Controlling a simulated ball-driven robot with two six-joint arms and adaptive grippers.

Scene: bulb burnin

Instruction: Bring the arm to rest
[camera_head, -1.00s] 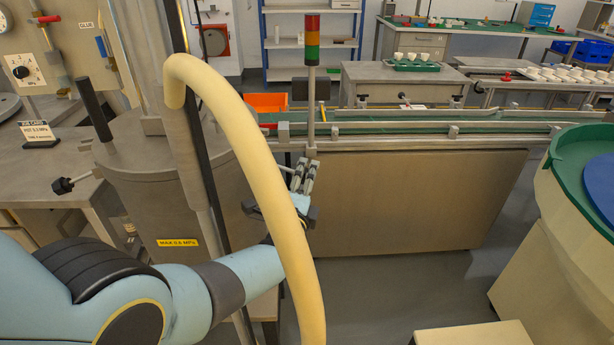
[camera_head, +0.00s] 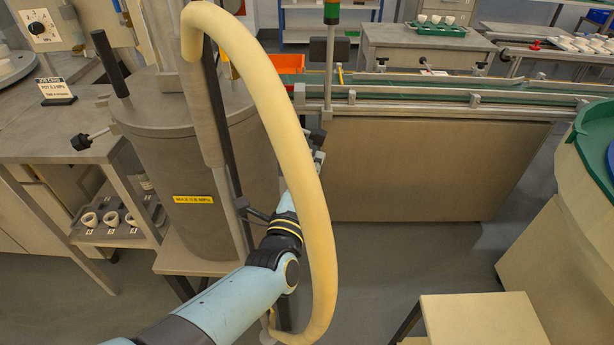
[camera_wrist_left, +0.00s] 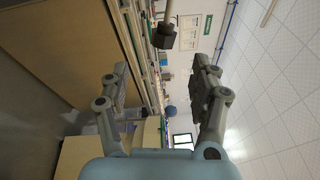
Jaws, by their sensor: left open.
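My left arm (camera_head: 235,300) reaches in from the bottom of the head view, pale blue with dark joints. It passes behind the thick cream hose (camera_head: 300,165), which hides part of the wrist. My left gripper (camera_head: 319,145) is mostly hidden behind that hose, in front of the conveyor's side panel. In the left wrist view my left gripper (camera_wrist_left: 162,78) shows its two grey fingers wide apart with nothing between them. My right gripper is in neither view.
A grey pressure pot (camera_head: 205,180) with a yellow label stands left of the arm. The conveyor (camera_head: 430,100) runs behind. A cream-topped stand (camera_head: 480,320) is at lower right. The floor (camera_head: 410,250) between stand and conveyor is clear.

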